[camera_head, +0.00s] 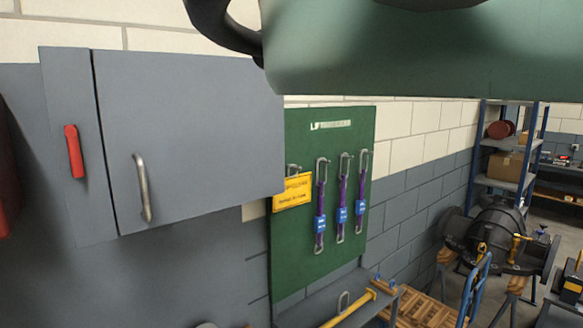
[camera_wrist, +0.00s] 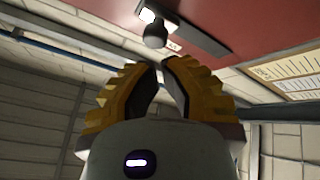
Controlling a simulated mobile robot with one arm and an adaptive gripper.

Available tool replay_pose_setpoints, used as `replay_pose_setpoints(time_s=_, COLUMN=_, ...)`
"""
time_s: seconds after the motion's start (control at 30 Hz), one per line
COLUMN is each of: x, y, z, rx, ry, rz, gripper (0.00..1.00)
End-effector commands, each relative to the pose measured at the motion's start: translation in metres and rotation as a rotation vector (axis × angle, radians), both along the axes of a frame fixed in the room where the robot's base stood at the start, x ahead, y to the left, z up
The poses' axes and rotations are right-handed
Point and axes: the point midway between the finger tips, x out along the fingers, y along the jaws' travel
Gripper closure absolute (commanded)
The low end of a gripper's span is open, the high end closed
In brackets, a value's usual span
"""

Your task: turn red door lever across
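The red lever (camera_head: 74,151) is a short upright handle on the narrow left panel of a grey wall cabinet (camera_head: 200,140). It stands almost vertical, its top tipped slightly left. The wider door to its right carries a silver bar handle (camera_head: 143,188). Both look flush in the cabinet front. My gripper (camera_wrist: 160,65) shows only in the wrist view. Its two yellow-and-dark fingers have a narrow gap between their tips and nothing between them. The lever is not in the wrist view, and the gripper's distance from it cannot be told.
A green board (camera_head: 300,235) with purple straps (camera_head: 341,205) and a yellow sign (camera_head: 293,192) hangs right of the cabinet. A red object (camera_head: 8,185) is at the far left edge. Machinery (camera_head: 500,235) and shelves (camera_head: 505,165) stand at right. My arm covers the head view's top.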

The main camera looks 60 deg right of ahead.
Motion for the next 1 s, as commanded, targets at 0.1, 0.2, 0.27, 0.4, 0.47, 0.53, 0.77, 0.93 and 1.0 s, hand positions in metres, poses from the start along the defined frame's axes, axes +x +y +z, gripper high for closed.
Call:
replay_pose_setpoints(time_s=0.1, x=-0.012, y=-0.027, z=0.013, rx=0.093, ry=-0.01, rz=-0.144, gripper=1.0)
replay_pose_setpoints(time_s=0.2, x=-0.027, y=-0.054, z=0.021, rx=0.196, ry=-0.013, rz=-0.263, gripper=1.0)
replay_pose_setpoints(time_s=0.27, x=-0.037, y=-0.069, z=0.022, rx=0.266, ry=-0.01, rz=-0.33, gripper=1.0)
replay_pose_setpoints(time_s=0.4, x=-0.068, y=-0.104, z=0.019, rx=0.459, ry=-0.013, rz=-0.468, gripper=1.0)
replay_pose_setpoints(time_s=0.47, x=-0.082, y=-0.116, z=0.013, rx=0.546, ry=-0.008, rz=-0.514, gripper=1.0)
replay_pose_setpoints(time_s=0.53, x=-0.097, y=-0.128, z=0.005, rx=0.647, ry=-0.002, rz=-0.561, gripper=1.0)
replay_pose_setpoints(time_s=0.77, x=-0.127, y=-0.147, z=-0.02, rx=0.876, ry=0.023, rz=-0.642, gripper=1.0)
replay_pose_setpoints(time_s=0.93, x=-0.133, y=-0.15, z=-0.027, rx=0.934, ry=0.031, rz=-0.658, gripper=1.0)
replay_pose_setpoints(time_s=1.0, x=-0.134, y=-0.15, z=-0.027, rx=0.936, ry=0.031, rz=-0.658, gripper=1.0)
